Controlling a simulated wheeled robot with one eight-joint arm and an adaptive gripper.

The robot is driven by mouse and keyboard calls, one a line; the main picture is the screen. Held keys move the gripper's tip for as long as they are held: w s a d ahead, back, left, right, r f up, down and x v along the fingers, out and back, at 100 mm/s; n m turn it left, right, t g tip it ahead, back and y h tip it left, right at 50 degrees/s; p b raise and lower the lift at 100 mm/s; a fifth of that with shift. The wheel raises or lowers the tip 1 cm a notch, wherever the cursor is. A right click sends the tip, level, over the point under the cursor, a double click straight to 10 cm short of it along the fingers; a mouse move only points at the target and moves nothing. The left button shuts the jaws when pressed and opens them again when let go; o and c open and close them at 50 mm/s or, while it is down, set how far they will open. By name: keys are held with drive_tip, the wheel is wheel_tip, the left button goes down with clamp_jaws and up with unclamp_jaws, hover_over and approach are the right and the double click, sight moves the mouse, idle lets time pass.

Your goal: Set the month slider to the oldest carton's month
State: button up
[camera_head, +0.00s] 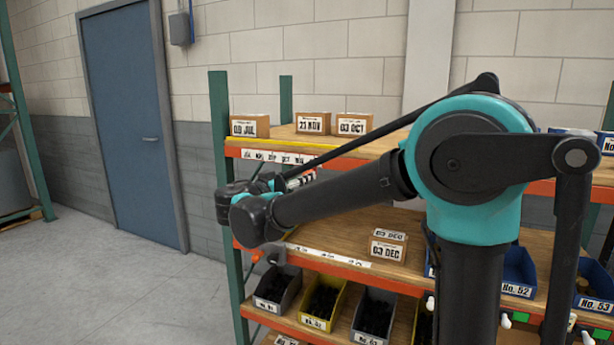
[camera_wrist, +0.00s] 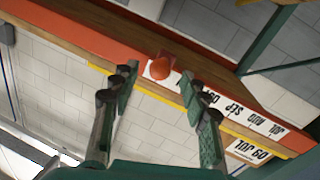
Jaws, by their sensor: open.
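JUL, AUG, SEP and OCT are readable on the strip; the part by the knob is partly hidden. My gripper (camera_wrist: 158,75) is open, its fingertips either side of the knob; contact cannot be told. In the head view, cartons read 09 JUL (camera_head: 250,126), 21 NOV (camera_head: 313,124) and 03 OCT (camera_head: 353,125) on the upper shelf, and 03 DEC (camera_head: 387,247) on the lower shelf.
Parts bins, such as a yellow one (camera_head: 323,303) and a blue one (camera_head: 518,273), fill the lower rack. A green post (camera_head: 222,140) stands at the rack's left end. A small orange piece (camera_head: 257,256) shows below my wrist. Floor (camera_head: 130,290) at left is clear.

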drive_tip(key=shift+x, duration=1.9)
drive_tip(key=shift+s, duration=0.1)
drive_tip(key=shift+c, duration=0.4)
clamp_jaws()
